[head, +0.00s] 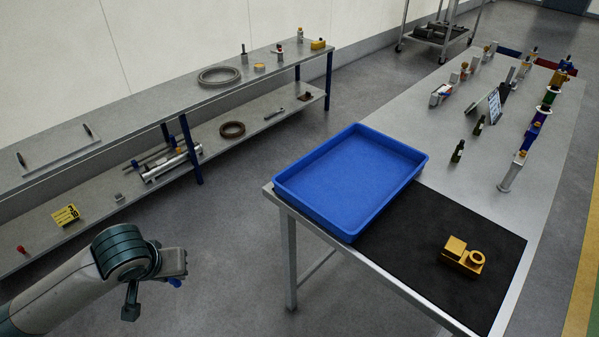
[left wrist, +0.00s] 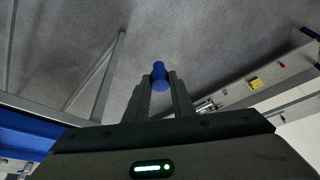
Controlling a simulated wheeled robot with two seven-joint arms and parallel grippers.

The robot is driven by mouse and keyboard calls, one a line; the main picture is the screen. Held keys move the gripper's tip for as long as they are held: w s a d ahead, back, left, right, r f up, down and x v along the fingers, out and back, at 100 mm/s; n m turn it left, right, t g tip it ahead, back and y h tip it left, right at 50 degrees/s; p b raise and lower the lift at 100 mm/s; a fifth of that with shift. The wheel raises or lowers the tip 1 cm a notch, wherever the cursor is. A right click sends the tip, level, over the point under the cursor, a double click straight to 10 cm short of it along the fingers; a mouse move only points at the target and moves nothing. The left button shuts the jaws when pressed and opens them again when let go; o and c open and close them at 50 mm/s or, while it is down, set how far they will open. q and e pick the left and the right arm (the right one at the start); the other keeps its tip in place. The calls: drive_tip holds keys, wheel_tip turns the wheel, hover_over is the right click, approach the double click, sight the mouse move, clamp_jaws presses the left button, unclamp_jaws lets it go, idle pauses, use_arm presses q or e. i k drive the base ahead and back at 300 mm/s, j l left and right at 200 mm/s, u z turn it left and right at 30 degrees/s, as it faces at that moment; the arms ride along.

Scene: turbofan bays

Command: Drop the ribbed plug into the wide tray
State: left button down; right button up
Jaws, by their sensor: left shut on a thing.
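My left gripper (head: 163,280) is over the floor at the lower left of the head view, left of the bench and clear of the tray. It is shut on a small blue plug (left wrist: 159,70), which sits between the two fingertips in the left wrist view. The wide blue tray (head: 350,175) lies empty on the near left end of the bench. A blue edge at the left of the left wrist view looks like the tray. My right gripper is not in view.
A black mat (head: 430,228) beside the tray holds a yellow block-shaped fitting (head: 462,257). Several bottles and parts stand farther along the bench (head: 430,135). A two-level shelf (head: 130,100) with rings and tubes runs along the wall. Open floor lies between shelf and bench.

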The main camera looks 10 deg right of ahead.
sight(347, 178)
drive_tip(key=i+j, duration=0.15)
drive_tip(key=j, duration=0.25)
drive_tip(key=i+j, duration=0.15)
drive_tip(key=j, duration=0.2)
drive_tip(key=i+j, duration=0.2)
drive_tip(key=j, duration=0.2)
drive_tip(key=z, duration=1.75)
